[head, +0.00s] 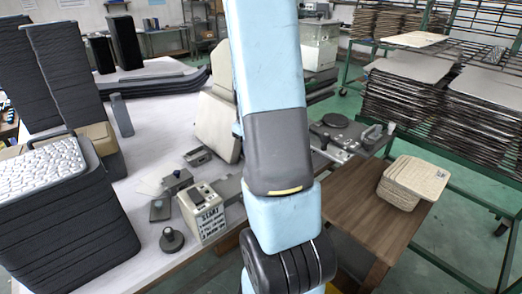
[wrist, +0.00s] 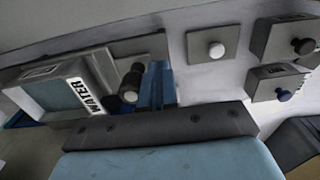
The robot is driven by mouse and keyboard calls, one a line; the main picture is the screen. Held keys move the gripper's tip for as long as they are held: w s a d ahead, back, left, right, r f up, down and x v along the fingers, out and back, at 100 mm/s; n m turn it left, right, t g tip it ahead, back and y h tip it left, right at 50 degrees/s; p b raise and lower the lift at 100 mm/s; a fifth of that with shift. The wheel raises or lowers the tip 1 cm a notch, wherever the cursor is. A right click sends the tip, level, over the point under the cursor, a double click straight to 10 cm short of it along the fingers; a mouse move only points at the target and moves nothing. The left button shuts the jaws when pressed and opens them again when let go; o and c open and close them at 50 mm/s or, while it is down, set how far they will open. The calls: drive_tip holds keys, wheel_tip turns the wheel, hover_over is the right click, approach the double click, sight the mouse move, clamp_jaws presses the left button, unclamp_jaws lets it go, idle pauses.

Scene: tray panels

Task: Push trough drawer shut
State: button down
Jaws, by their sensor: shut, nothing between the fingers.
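In the wrist view, a grey trough drawer (wrist: 60,92) stands pulled out from a pale panel. It holds a blue surface inside, and its front carries a white "WATER" label (wrist: 86,98). In the head view my arm covers the middle, and I cannot make out the drawer or my gripper.
In the wrist view, a flat plate with a white knob (wrist: 216,50) and two grey boxes with dark knobs (wrist: 303,46) (wrist: 283,94) sit to the right. In the head view, a white table (head: 140,200) holds a labelled box (head: 203,212), and a wooden table (head: 365,205) stands right.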

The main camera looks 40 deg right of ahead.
drive_tip(key=shift+d, duration=0.7)
drive_tip(key=shift+w+d, duration=0.1)
drive_tip(key=shift+d, duration=2)
drive_tip(key=shift+a, duration=0.6)
wheel_tip(320, 180, up, 7)
idle(0.4)
